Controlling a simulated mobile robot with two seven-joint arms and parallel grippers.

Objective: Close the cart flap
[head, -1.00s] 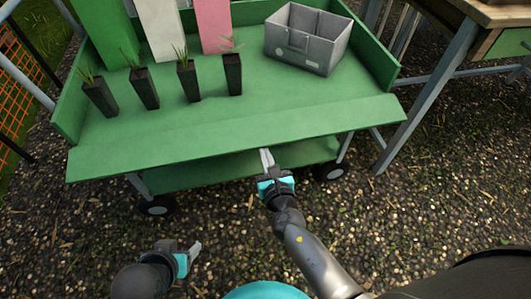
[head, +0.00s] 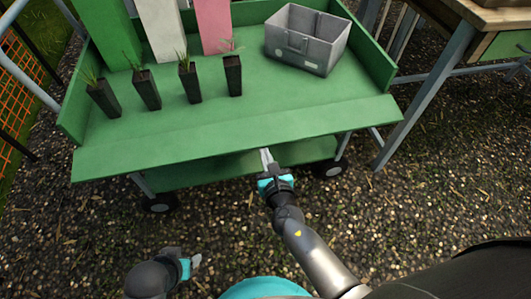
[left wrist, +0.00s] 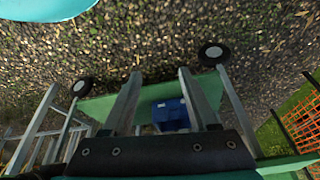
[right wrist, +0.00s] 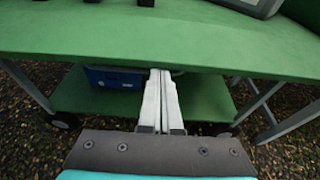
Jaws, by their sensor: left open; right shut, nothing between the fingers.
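The green cart (head: 180,105) stands ahead of me, with its long front flap (head: 240,128) folded down outward and sloping toward me. The flap also shows in the right wrist view (right wrist: 90,45). My right gripper (head: 266,155) is shut and empty, its fingertips at the flap's lower front edge. In the right wrist view the fingertips (right wrist: 160,75) reach just to or under that edge; I cannot tell if they touch it. My left gripper (head: 192,262) is low at the front, apart from the cart, and open in the left wrist view (left wrist: 158,75).
Several potted seedlings (head: 186,80) and a grey bin (head: 305,40) stand on the cart top, with green, white and pink upright blocks behind. A blue crate (left wrist: 170,115) sits on the lower shelf. A wooden table (head: 500,14) stands at the right. Gravel in front is clear.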

